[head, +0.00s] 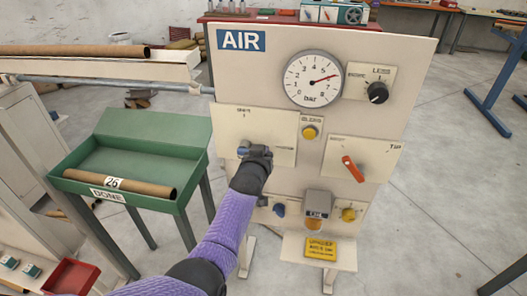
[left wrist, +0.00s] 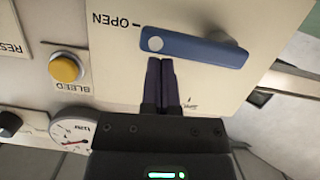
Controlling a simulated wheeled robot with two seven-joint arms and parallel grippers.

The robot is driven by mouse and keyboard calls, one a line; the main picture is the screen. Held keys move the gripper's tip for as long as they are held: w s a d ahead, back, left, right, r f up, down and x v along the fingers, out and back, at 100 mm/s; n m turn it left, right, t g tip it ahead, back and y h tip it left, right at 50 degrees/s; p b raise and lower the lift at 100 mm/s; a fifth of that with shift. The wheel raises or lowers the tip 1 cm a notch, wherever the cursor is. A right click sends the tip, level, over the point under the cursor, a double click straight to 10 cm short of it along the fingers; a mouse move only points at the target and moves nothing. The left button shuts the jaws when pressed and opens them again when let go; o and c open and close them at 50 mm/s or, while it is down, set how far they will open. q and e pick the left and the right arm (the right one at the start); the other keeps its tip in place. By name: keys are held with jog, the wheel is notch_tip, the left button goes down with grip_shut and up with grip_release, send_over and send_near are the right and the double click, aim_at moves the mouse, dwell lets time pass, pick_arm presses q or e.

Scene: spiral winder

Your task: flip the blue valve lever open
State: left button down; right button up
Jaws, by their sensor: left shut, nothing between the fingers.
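The blue valve lever (left wrist: 195,50) lies across the cream panel in the left wrist view, which shows the panel upside down. Its end with the pale round dot lies close to the tick beside the word OPEN (left wrist: 115,20), roughly in line with it. In the head view a bit of the lever (head: 243,151) shows at the left of my left gripper (head: 258,152), which hides the rest. In the left wrist view my left gripper (left wrist: 161,62) is shut and empty, its tips right beside the dotted end. I cannot tell whether they touch. My right gripper is not in view.
A yellow BLEED button (head: 310,132), a pressure gauge (head: 313,80), a black knob (head: 377,92) and an orange-red lever (head: 353,169) sit on the same AIR panel. A green DONE tray (head: 190,135) with a cardboard tube stands left of my arm.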

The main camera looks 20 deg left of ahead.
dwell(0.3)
pick_arm(q)
notch_tip(320, 180, up, 5)
jog(key=p, duration=0.6)
jog(key=f+p+v, duration=0.1)
jog(key=p+v, duration=0.2)
jog(key=v, duration=0.6)
jog(key=shift+s+d, duration=0.25)
jog(key=shift+s, duration=0.2)
jog(key=s+d+f+m+g+h+b, duration=0.1)
jog(key=s+d+f+m+g, duration=0.15)
jog(key=s+f, duration=0.7)
jog(key=s+d+f+m+g+h+b, duration=0.15)
jog(key=s+f+g, duration=0.3)
jog(key=f, duration=0.95)
jog(key=s+f+m+g, duration=0.1)
jog(key=s+f+g, duration=0.2)
jog(key=s, duration=1.2)
jog(key=s+f+m+g+b, duration=0.1)
jog(key=s+f+g, duration=0.3)
jog(key=s+f, duration=0.5)
jog(key=s, duration=0.6)
jog(key=shift+s+f, duration=0.2)
jog(key=shift+s, duration=0.1)
